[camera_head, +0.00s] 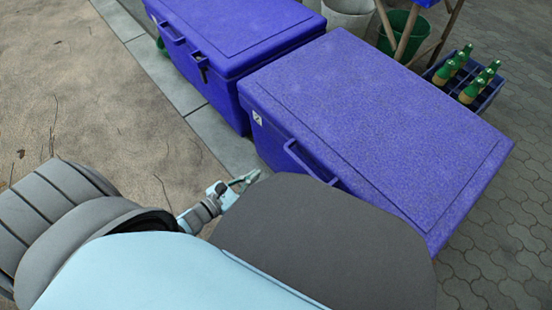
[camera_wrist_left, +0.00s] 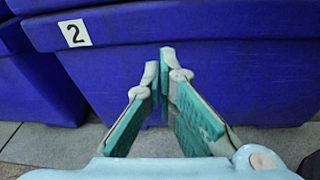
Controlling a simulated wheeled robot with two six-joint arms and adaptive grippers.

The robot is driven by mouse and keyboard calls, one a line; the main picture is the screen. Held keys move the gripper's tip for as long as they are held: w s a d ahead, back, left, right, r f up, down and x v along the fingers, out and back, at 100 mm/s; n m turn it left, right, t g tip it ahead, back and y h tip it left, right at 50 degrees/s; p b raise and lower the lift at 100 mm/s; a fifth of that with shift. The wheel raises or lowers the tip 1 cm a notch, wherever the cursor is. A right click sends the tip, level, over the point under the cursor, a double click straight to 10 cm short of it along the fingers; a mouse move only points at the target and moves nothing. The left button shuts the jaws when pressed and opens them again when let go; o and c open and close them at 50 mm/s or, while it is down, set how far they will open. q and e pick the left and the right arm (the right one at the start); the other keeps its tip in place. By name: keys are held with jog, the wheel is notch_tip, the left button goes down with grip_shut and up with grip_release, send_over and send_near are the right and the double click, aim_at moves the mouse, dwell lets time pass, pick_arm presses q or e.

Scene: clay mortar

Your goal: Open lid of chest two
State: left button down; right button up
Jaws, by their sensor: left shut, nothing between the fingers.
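Chest two (camera_head: 390,110) is the nearer blue chest in the head view, with its lid down. A blue handle (camera_head: 308,165) sticks out from its front edge. The label with the numeral 2 (camera_wrist_left: 75,33) shows on the chest's front in the left wrist view, and as a small white tag in the head view (camera_head: 257,117). My left gripper (camera_head: 245,181) is in front of the chest, below and left of the handle. Its fingertips (camera_wrist_left: 164,66) are together with nothing between them, pointing at the blue front wall. I cannot tell whether they touch it. My right gripper is not in view.
Another blue chest (camera_head: 235,30), lid down, stands beside chest two at the upper left. A crate with green-topped bottles (camera_head: 483,98), a green bucket (camera_head: 405,38) and pale buckets (camera_head: 348,14) stand behind. Sandy ground (camera_head: 75,90) is clear at left.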

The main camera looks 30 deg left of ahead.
pick_arm(q)
jog(key=w+d+r+m+b, duration=0.1)
jog(key=w+d, duration=0.3)
jog(key=w, duration=0.4)
jog(key=shift+w+r+b, duration=0.3)
jog(key=shift+r+b, duration=0.35)
jog(key=shift+r, duration=0.25)
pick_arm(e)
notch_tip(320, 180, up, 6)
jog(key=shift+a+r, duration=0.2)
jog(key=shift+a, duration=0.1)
pick_arm(q)
jog(key=shift+r, duration=0.1)
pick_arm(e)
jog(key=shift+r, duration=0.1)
